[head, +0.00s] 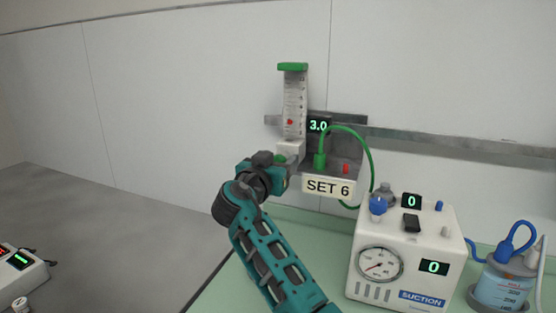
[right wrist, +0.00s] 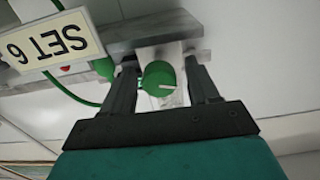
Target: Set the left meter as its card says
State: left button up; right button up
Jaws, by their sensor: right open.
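The meter (head: 295,100) is a clear upright tube with a green cap, mounted on a wall rail. A small red float shows in its tube, and the display (head: 318,125) beside it reads 3.0. The card (head: 328,187) below reads SET 6; it shows upside down in the right wrist view (right wrist: 55,47). The meter's green knob (right wrist: 158,80) has a white pointer line. My right gripper (head: 280,163) is at the meter's base. In the right wrist view its open fingers (right wrist: 162,75) stand on either side of the knob, with gaps visible. My left gripper is not in view.
A white suction unit (head: 408,250) with a dial and two displays reading 0 stands right on the green counter (head: 215,290). A green hose (head: 369,160) loops right of the meter. The grey surface (head: 110,225) at left is mostly clear.

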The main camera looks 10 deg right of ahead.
jog(key=shift+c, duration=0.2)
jog(key=c, duration=1)
jog(key=shift+n+b, duration=0.6)
jog(key=shift+n, duration=0.5)
jog(key=shift+w+a+n, duration=0.1)
jog(key=shift+n, duration=2.2)
